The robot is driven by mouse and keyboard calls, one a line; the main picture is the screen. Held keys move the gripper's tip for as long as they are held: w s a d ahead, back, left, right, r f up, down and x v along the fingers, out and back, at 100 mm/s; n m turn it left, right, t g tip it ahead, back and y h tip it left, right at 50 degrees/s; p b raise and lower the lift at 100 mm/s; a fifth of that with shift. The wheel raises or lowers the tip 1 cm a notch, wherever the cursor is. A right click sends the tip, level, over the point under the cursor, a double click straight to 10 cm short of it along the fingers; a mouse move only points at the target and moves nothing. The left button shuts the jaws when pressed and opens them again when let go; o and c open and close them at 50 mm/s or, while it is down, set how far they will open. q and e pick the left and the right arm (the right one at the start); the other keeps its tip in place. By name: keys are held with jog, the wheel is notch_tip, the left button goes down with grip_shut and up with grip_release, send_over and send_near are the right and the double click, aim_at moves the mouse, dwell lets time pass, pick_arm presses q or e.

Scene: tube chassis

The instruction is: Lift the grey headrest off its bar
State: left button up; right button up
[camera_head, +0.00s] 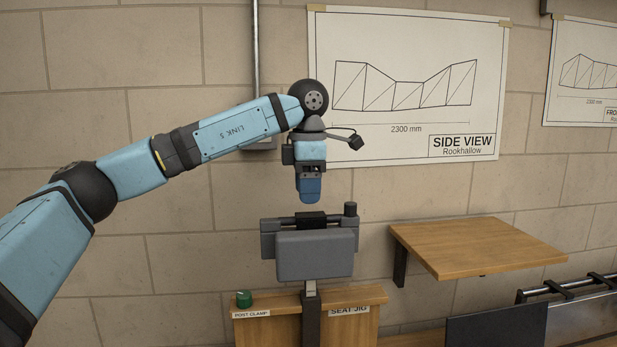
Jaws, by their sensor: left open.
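The grey headrest (315,256) is a rounded pad in front of a darker grey bracket, upright above the wooden seat jig (357,327). A thin dark bar runs across behind its top, with a black block in the middle and a black knob (350,209) at the right end. A dark post (311,322) with a light metal upper part stands below the pad. My left gripper (311,201) is open, pointing down just above the black block, with a small gap showing. I see it edge-on, and nothing shows in it. My right gripper is not in view.
A green knob (244,298) sits on the jig's top left, above a "POST CLAMP" label. A wooden shelf (480,246) juts from the wall at right. A dark panel and metal rails (566,292) stand at lower right. The block wall is close behind, with drawings (408,85).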

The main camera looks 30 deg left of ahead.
aim_at(308, 236)
pick_arm(q)
notch_tip(308, 236, down, 12)
jog(key=shift+r+p, duration=0.25)
jog(key=shift+p, duration=0.5)
jog(key=c, duration=0.7)
jog(key=shift+w+r, duration=0.1)
jog(key=shift+r, duration=0.05)
jog(key=shift+r+p, duration=1.15)
jog(key=shift+r, duration=1.05)
jog(key=shift+s+d+f, duration=0.1)
jog(key=shift+s+d, duration=0.25)
jog(key=shift+s, duration=0.2)
jog(key=shift+s+d+b, duration=0.35)
jog(key=shift+s+d, duration=0.45)
jog(key=shift+s, duration=0.25)
jog(key=shift+s+d+b, duration=0.35)
jog(key=shift+s+d, duration=0.4)
jog(key=shift+s, duration=0.25)
jog(key=shift+s+d+b, duration=0.35)
jog(key=shift+s+d, duration=0.45)
jog(key=shift+s, duration=0.25)
